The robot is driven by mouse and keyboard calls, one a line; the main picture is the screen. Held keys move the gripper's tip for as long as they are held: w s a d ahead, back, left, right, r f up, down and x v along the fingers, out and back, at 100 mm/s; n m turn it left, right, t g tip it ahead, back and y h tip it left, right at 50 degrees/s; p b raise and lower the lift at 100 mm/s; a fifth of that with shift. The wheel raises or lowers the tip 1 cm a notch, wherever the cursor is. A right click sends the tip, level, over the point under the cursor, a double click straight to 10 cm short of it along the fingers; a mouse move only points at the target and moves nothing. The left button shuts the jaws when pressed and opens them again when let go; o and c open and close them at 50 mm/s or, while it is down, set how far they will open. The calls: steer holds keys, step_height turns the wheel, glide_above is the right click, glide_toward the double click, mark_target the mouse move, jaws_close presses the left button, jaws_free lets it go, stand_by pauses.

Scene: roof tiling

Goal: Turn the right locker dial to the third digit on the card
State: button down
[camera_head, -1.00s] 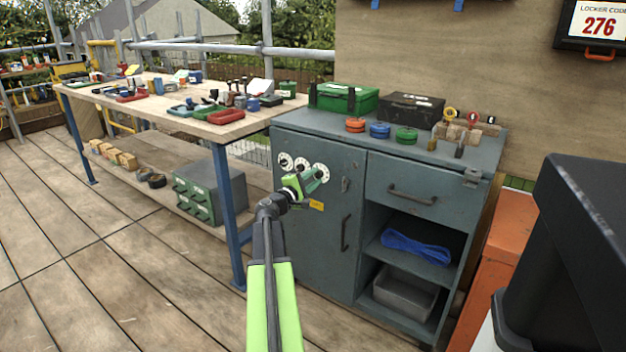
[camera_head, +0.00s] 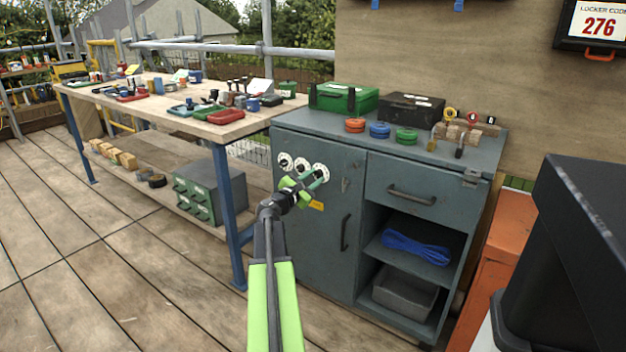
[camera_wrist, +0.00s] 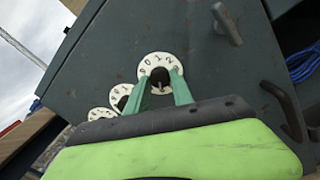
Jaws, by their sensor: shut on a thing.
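The code card (camera_head: 598,22) on the wall at the upper right reads 276. Three white numbered dials are on the grey locker door: left dial (camera_head: 285,160), middle dial (camera_head: 302,164) and right dial (camera_head: 321,171). My gripper (camera_head: 314,178) is at the right dial. In the wrist view, its green fingers (camera_wrist: 161,88) are shut on the dark knob (camera_wrist: 158,76) of the right dial (camera_wrist: 156,60). Digits along the dial's upper rim show; its lower part is hidden by my gripper. The knob's exact pointing cannot be told.
The locker cabinet (camera_head: 320,225) has a door handle (camera_head: 345,232) below the dials and open shelves at right. A workbench (camera_head: 250,116) with tools stands to the left. A dark box-like object (camera_head: 565,260) fills the right foreground.

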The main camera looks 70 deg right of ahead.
steer(key=shift+w+r, duration=0.1)
steer(key=shift+w, duration=0.1)
stand_by(0.4)
steer(key=c, duration=1.1)
jaws_free()
steer(key=shift+s, duration=0.1)
steer(key=shift+a, duration=0.1)
steer(key=v, duration=1.7)
